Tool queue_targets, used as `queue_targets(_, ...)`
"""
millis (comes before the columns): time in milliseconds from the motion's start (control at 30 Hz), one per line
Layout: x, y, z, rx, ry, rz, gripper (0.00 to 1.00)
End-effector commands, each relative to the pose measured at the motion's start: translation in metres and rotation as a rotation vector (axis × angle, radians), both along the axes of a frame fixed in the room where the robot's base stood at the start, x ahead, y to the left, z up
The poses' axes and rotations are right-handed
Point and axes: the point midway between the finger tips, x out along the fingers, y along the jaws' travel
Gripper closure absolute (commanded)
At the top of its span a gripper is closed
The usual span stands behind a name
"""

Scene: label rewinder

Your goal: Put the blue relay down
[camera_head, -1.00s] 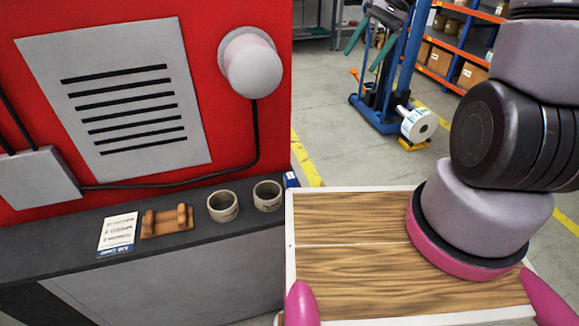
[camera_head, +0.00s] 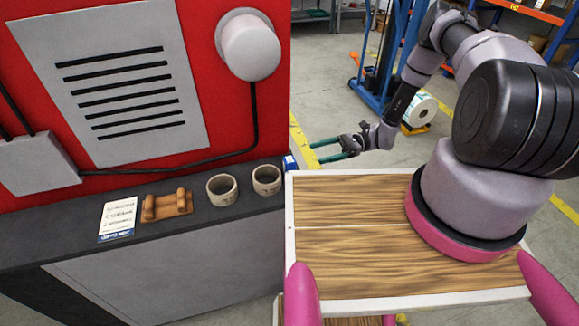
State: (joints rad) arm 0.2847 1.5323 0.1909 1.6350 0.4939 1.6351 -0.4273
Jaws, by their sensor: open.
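A small blue block with a pale face (camera_head: 290,163), which looks like the blue relay, stands at the right end of the dark ledge (camera_head: 150,243), by the corner of the red machine. It is partly cut off by the wooden deck's corner. My gripper (camera_head: 316,151) is just right of it in the picture, with its two green fingers apart, pointing left. Nothing shows between the fingers. A gap shows between the fingertips and the block; the depth between them is hard to judge.
On the ledge stand two cream cups (camera_head: 222,190) (camera_head: 267,180), a wooden holder (camera_head: 166,205) and a printed card (camera_head: 118,219). The red machine (camera_head: 200,15) rises behind.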

Motion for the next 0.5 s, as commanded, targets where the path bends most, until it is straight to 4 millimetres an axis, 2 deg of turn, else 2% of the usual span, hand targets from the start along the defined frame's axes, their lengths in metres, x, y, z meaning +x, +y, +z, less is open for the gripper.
queue_targets(133, -0.008, 0.009, -0.012, 0.023, 0.031, -0.021, 0.2)
queue_targets(400, -0.02, 0.048, -0.013, 0.024, 0.031, -0.021, 0.2)
queue_targets(500, -0.021, 0.056, -0.014, 0.023, 0.031, -0.022, 0.2)
